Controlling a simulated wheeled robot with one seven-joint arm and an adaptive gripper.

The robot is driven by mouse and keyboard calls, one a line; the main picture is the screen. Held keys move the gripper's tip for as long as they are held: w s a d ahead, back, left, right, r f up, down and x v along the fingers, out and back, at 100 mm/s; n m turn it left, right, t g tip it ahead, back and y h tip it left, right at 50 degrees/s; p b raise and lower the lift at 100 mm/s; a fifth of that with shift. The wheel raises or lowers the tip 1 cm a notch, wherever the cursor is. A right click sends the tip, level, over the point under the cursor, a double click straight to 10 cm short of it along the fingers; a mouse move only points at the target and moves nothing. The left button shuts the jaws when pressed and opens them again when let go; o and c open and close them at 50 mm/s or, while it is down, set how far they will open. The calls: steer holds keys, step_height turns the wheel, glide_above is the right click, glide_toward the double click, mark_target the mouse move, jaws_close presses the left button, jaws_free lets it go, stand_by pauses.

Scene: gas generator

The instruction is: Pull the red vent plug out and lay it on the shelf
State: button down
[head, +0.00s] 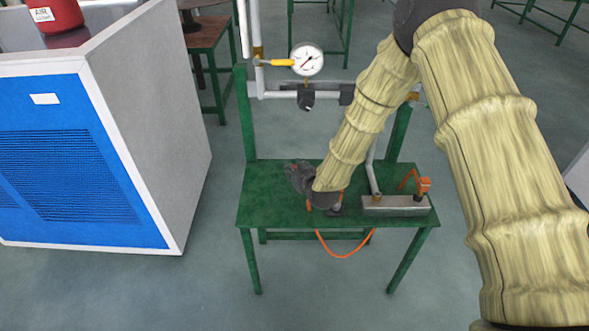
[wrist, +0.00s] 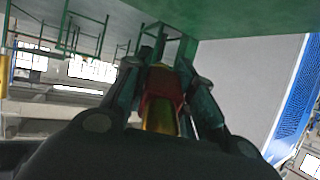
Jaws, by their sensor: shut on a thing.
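My gripper (head: 298,177) is a dark shape low over the left part of the green tabletop (head: 262,207) in the head view. In the wrist view the gripper's fingers (wrist: 165,72) are closed around a red piece, the red vent plug (wrist: 163,82). A yellow-brown, brass-like part (wrist: 160,118) shows between the fingers, on the side nearer the wrist camera. The plug is hidden in the head view behind my gripper and arm. I cannot tell whether the plug touches anything besides the fingers. No separate shelf is clearly identifiable; the green tabletop is the nearest flat surface.
A blue and white cabinet (head: 150,130) stands left, with a red container (head: 55,17) labelled AIR on top. A grey block (head: 396,205) with an orange fitting (head: 424,185) sits right; an orange hose (head: 345,256) hangs in front.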

mark_target(294, 195)
steer(key=shift+f+b, duration=2.5)
steer(key=shift+f, duration=1.85)
steer(key=c, duration=1.1)
jaws_free()
steer(key=shift+r+p, duration=0.9)
steer(key=shift+r, duration=0.6)
steer(key=shift+p+v, duration=1.15)
steer(key=shift+v, duration=1.9)
steer(key=shift+f, duration=0.1)
